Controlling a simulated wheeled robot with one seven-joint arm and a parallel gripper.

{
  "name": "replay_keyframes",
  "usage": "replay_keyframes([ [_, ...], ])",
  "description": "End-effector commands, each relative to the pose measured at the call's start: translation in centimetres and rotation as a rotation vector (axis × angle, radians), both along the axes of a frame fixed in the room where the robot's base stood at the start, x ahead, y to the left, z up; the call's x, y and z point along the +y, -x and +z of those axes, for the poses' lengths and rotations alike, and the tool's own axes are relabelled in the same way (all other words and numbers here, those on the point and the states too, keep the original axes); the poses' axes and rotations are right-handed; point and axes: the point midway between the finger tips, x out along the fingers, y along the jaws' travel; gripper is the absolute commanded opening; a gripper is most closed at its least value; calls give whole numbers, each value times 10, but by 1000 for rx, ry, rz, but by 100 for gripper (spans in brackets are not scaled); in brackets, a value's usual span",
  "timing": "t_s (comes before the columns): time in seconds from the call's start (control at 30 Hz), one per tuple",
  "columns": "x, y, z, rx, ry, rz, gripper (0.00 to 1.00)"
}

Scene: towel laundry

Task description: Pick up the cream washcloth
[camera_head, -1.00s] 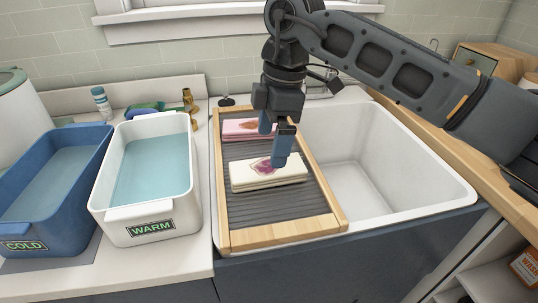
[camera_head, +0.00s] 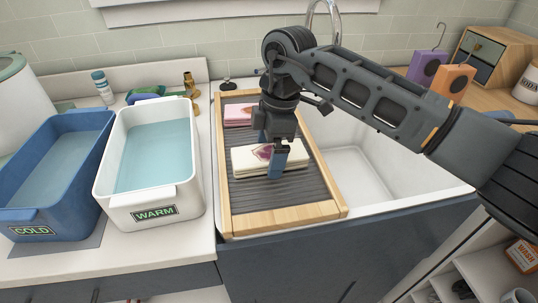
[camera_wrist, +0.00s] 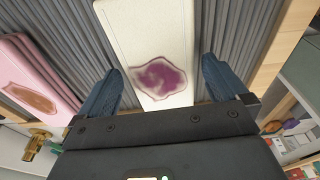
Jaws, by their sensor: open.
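The cream washcloth (camera_head: 247,162) lies folded on the dark ridged washboard, with a purple stain on its top. It also shows in the wrist view (camera_wrist: 147,35), stain towards my gripper. My gripper (camera_head: 268,165) is open, its blue fingers at the washcloth. In the wrist view my gripper's fingers (camera_wrist: 160,85) are spread on either side of the stained part, with nothing shut between them. My gripper hides part of the washcloth in the head view. Whether the fingers touch the cloth cannot be told.
A pink cloth with a brown stain (camera_head: 237,118) lies behind on the wood-framed washboard (camera_head: 285,216). A WARM tub (camera_head: 197,186) and a blue COLD tub (camera_head: 20,215) hold water at left. The sink basin (camera_head: 365,180) is at right, empty where visible.

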Motion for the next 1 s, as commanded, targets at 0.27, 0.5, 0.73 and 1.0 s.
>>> replay_keyframes([
  [0.27, 0, 0, 0, 0, 0, 0, 78],
  [0.5, 0, 0, 0, 0, 0, 0, 55],
  [0.73, 0, 0, 1, 0, 0, 0, 45],
  [1.0, 0, -1, 8, -2, -1, 1, 45],
])
